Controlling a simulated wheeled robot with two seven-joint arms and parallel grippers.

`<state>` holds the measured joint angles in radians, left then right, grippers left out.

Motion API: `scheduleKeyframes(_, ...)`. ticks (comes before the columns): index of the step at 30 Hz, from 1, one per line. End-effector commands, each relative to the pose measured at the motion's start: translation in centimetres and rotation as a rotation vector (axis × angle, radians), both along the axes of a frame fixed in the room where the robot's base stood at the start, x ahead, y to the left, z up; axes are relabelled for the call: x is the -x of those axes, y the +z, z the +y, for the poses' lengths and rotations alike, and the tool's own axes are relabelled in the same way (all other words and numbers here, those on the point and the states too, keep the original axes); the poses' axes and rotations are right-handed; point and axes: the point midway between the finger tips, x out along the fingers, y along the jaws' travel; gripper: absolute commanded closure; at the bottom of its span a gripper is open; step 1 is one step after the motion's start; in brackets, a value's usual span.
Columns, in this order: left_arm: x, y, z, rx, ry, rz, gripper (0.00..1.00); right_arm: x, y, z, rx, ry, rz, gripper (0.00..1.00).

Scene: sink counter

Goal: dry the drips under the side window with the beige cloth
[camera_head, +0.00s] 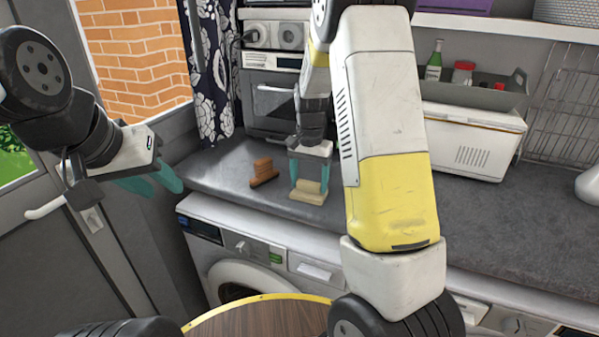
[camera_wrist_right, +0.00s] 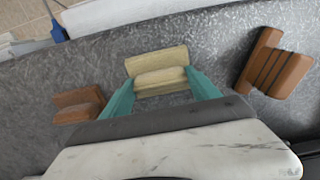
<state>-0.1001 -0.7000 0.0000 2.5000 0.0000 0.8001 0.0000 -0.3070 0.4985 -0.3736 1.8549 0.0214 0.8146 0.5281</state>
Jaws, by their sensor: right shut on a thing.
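The beige cloth (camera_head: 306,198) is a small folded pad on the grey counter, left of my large arm link. In the right wrist view the cloth (camera_wrist_right: 158,58) has a flat part and a rolled part. My right gripper (camera_head: 309,175) points down with its teal fingers on either side of the rolled part, shut on it. The fingers also show in the right wrist view (camera_wrist_right: 162,88). My left gripper (camera_head: 160,187) hangs by the door side, its two teal fingers apart and empty. The side window (camera_head: 143,60) is at the upper left. I cannot make out drips under it.
A stacked brown block (camera_head: 263,170) stands left of the cloth; brown pieces show on both sides in the right wrist view (camera_wrist_right: 275,65). A patterned curtain (camera_head: 212,85) and an oven (camera_head: 270,103) stand behind. A white box (camera_head: 470,140) is at right.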

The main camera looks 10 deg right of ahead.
Motion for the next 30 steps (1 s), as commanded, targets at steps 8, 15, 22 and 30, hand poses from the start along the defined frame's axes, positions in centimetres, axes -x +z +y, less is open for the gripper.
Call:
scheduleKeyframes(8, 0.0, 0.0, 0.0, 0.0, 0.0, 0.0, 0.64, -0.1, 2.1, 0.0, -0.001, 0.0, -0.003, 0.75)
scheduleKeyframes(15, 0.0, 0.0, 0.0, 0.0, 0.0, 0.0, 0.64, -0.1, 4.0, 0.0, 0.0, 0.001, -0.004, 0.75)
scheduleKeyframes(22, 0.0, 0.0, 0.0, 0.0, 0.0, 0.0, 0.64, -0.1, 5.7, 0.0, -0.001, 0.001, -0.003, 0.75)
scheduleKeyframes(30, 0.0, 0.0, 0.0, 0.0, 0.0, 0.0, 0.64, 0.0, 5.9, 0.0, 0.0, 0.0, -0.001, 0.75)
